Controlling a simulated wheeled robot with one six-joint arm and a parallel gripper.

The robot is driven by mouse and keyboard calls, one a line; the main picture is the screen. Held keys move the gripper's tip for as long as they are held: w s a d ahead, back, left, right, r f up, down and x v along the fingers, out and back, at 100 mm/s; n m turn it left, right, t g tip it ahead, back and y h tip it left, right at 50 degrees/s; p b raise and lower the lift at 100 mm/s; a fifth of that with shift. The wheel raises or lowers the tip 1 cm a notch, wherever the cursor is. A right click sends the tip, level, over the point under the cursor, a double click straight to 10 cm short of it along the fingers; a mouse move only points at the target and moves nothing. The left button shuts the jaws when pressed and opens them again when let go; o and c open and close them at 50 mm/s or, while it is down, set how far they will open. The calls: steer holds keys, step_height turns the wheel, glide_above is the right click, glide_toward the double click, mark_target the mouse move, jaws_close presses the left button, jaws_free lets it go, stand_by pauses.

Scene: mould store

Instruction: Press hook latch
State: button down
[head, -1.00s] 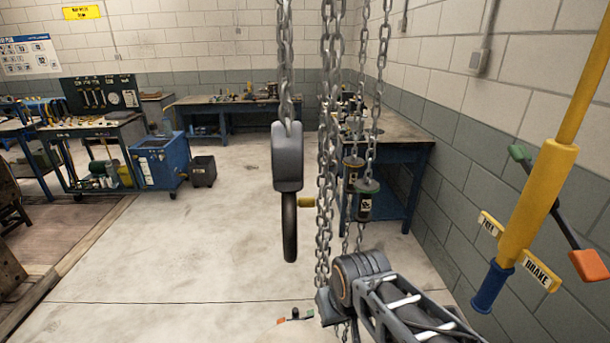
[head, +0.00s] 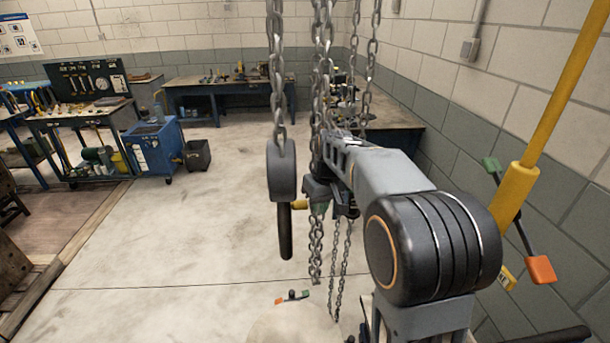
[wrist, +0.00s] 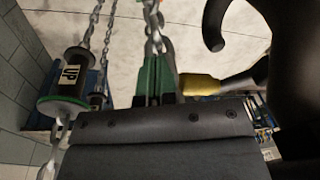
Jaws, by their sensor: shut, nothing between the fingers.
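The dark grey hook block (head: 281,172) hangs from a chain left of centre in the head view, with its dark hook (head: 285,232) below, seen nearly edge-on. In the wrist view the dark hook (wrist: 213,35) curves at the upper right. A yellow-ended latch lever (wrist: 199,85) sticks out of it towards my gripper; its yellow end also shows in the head view (head: 299,204). My gripper (wrist: 157,82) is shut and empty, with green fingers just left of the yellow end in the wrist view. Whether they touch it is unclear.
Several chains (head: 318,240) hang around my gripper, and one runs past its fingertips in the wrist view. A cylinder marked UP (wrist: 65,82) hangs at the left there. A yellow pole (head: 570,90) stands at the right of the head view. Open floor (head: 170,240) lies left.

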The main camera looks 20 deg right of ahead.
steer(key=w+d+r+n+g+y+p, duration=0.1)
steer(key=w+d+r+n+y+p, duration=0.15)
steer(key=w+r+n, duration=0.5)
step_height(320, 180, up, 8)
steer(key=a+n+g+p, duration=0.1)
steer(key=n, duration=0.5)
steer(key=shift+a+f+n+g, duration=0.2)
steer(key=shift+a+n+g, duration=0.05)
steer(key=shift+n+g, duration=0.1)
steer(key=shift+f, duration=0.15)
steer(key=shift+s+d+b+x, duration=0.1)
steer(key=shift+s+b+x, duration=0.15)
steer(key=shift+x, duration=2)
steer(key=shift+s+d+b+x, duration=0.15)
steer(key=shift+b+x, duration=0.1)
steer(key=shift+x, duration=1.95)
steer(key=shift+s+b+x, duration=0.25)
steer(key=shift+x, duration=2)
